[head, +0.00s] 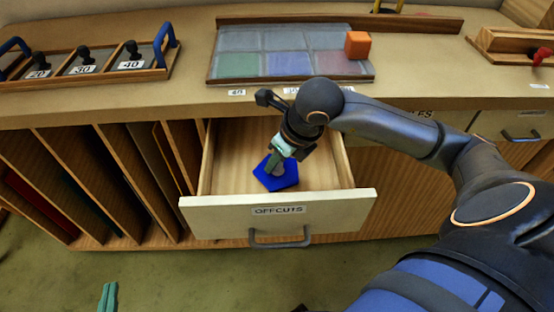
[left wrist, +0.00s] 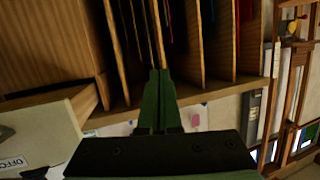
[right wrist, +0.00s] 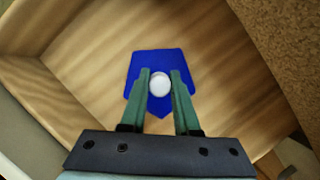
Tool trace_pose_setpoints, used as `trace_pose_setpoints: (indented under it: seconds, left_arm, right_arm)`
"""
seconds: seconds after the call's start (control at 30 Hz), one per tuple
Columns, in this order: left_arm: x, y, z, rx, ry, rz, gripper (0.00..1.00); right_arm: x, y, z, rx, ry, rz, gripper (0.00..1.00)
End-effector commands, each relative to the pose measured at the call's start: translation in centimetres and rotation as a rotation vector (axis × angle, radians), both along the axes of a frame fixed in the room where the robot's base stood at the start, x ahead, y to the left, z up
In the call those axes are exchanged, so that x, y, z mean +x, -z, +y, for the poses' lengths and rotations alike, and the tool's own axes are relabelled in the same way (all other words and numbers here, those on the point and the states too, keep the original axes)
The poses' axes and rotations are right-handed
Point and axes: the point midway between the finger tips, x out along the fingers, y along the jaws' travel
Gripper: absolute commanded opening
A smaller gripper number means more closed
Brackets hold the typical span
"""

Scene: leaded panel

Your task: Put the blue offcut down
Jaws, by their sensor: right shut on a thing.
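The blue offcut (head: 285,183) is a flat, five-sided blue piece with a pale round knob on its face. It is inside the open drawer labelled OFFCUTS (head: 215,216), over the bare wooden floor. My right gripper (head: 276,163) reaches down into the drawer. In the right wrist view, the fingers of my right gripper (right wrist: 160,82) are closed on both sides of the knob, with the blue offcut (right wrist: 145,65) beyond them. I cannot tell whether the offcut touches the floor. My left gripper (head: 107,290) is low at the left; its fingers (left wrist: 158,75) are together and empty.
Above the drawer, the bench holds a panel of coloured panes (head: 290,64) with an orange cube (head: 357,44) on it. A rack of numbered, knobbed pieces (head: 84,65) stands at the left. Upright sheets fill the slots (head: 100,185) left of the drawer. The rest of the drawer looks empty.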

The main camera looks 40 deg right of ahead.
Motion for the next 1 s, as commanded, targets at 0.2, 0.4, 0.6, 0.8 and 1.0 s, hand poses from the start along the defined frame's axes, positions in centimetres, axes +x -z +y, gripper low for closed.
trace_pose_setpoints:
  seconds: [0.2,0.4,0.6,0.8,1.0]
  left_arm:
    - [0.0,-0.1,0.0,0.001,0.0,-0.001,0.0]
    - [0.2,-0.5,0.0,0.0,0.001,-0.021,0.0]
    - [0.3,-0.9,0.0,0.001,0.002,-0.042,0.0]
    - [0.5,-1.7,0.0,0.001,0.005,-0.072,0.0]
    - [0.7,-2.2,0.0,0.003,0.008,-0.09,0.0]
  right_arm:
    - [0.0,-0.1,0.0,0.0,0.0,-0.002,0.0]
    - [0.0,0.0,0.0,0.0,0.0,-0.002,0.0]
    - [0.0,0.1,0.0,0.0,0.0,-0.002,0.0]
    - [0.0,0.2,0.0,0.0,0.0,-0.002,0.0]
    - [0.0,0.2,0.0,0.0,0.0,-0.001,0.38]
